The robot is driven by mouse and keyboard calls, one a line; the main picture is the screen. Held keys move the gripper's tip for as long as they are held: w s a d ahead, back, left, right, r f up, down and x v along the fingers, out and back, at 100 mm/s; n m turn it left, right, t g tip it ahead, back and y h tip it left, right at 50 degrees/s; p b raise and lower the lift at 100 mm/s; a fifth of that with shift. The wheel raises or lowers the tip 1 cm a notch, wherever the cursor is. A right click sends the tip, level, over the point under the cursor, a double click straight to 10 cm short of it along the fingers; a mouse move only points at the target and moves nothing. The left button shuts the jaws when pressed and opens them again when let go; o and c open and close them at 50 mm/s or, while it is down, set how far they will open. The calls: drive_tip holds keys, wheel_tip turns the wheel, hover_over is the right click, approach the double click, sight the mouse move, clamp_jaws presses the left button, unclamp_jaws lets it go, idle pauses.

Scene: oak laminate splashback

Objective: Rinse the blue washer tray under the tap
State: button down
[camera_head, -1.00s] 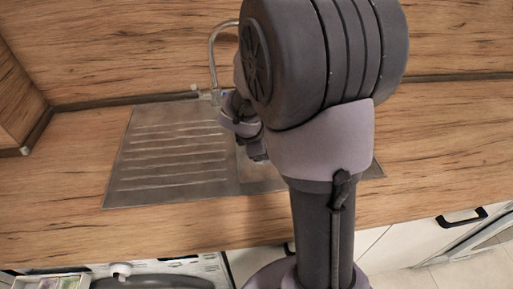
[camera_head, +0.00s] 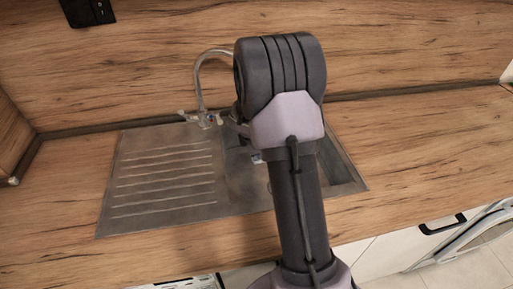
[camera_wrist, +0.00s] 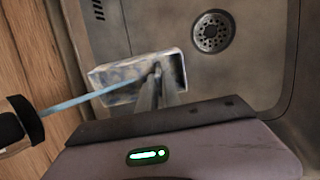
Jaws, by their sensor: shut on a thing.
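The washer tray (camera_wrist: 112,76), pale blue-white and shallow, shows in the wrist view above the sink basin. My gripper (camera_wrist: 157,78) is shut on the tray's near side and covers part of it. A pale blue stream of water (camera_wrist: 85,101) runs from the tap's spout (camera_wrist: 14,122) at the left to the tray's inside, near my fingers. In the head view the tap (camera_head: 201,78) stands behind the sink. My arm hides my gripper and most or all of the tray there.
The sink basin (camera_wrist: 260,85) has a round drain (camera_wrist: 212,33), which lies beyond the tray. In the head view a ribbed drainboard (camera_head: 160,190) lies empty left of the basin. The wooden counter (camera_head: 430,150) is clear at right. A wooden splashback (camera_head: 400,45) rises behind.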

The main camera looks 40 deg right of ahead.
idle(0.5)
drive_tip(key=shift+s+d, duration=0.35)
drive_tip(key=shift+s, duration=0.15)
drive_tip(key=shift+w+a, duration=0.35)
drive_tip(key=shift+w, duration=0.15)
drive_tip(key=shift+s+d, duration=0.35)
drive_tip(key=shift+s, duration=0.15)
drive_tip(key=shift+w+a, duration=0.1)
